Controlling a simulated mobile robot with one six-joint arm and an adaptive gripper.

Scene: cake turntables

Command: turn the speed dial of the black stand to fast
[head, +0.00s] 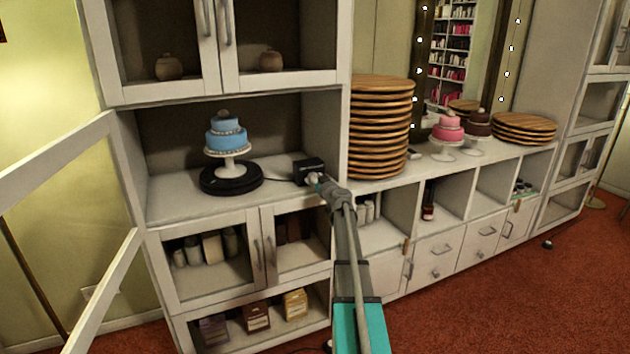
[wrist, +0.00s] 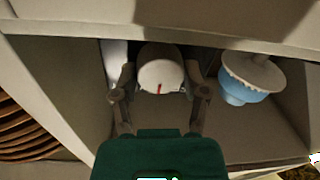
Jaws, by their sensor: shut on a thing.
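The black stand (head: 231,187) is a round turntable on the cabinet's middle shelf. It bears a white cake stand with a blue tiered cake (head: 226,134), which also shows upside down in the wrist view (wrist: 240,92). A cable runs from the black stand to a small black box (head: 306,166) on its right. My gripper (head: 319,181) is at the front of this box. In the wrist view the speed dial (wrist: 160,72) is a round white knob with a red mark near its lower edge. My gripper's fingers are shut on the dial from both sides. Any speed labels are hidden.
The shelf's side wall (head: 327,131) stands close right of the box. Beyond it are a tall stack of wooden boards (head: 381,125) and a pink cake (head: 447,130). An open cabinet door (head: 60,163) juts out at left.

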